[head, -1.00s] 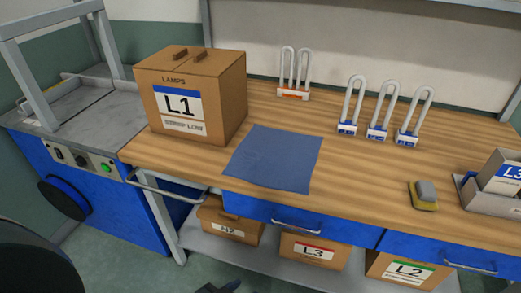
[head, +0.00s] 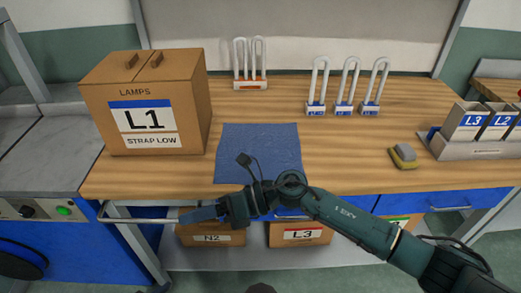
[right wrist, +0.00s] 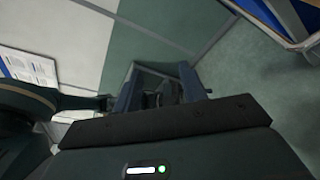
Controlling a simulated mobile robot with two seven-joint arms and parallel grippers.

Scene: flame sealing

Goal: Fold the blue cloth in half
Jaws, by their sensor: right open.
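The blue cloth (head: 258,148) lies flat and unfolded on the wooden workbench, right of the L1 box, with its near edge by the bench's front edge. My right arm reaches across in front of the bench, and its gripper (head: 192,216) is left of and nearer than the cloth, apart from it. In the right wrist view the right gripper (right wrist: 160,88) has its fingers apart with nothing between them, facing the floor and wall. My left gripper is not in the head view.
The L1 lamps box (head: 150,100) stands left of the cloth. U-shaped lamps (head: 344,88) stand at the back. A yellow-grey sponge (head: 403,156) and a tray of small boxes (head: 478,150) are at the right. A metal handle bar (head: 150,219) runs along the front left.

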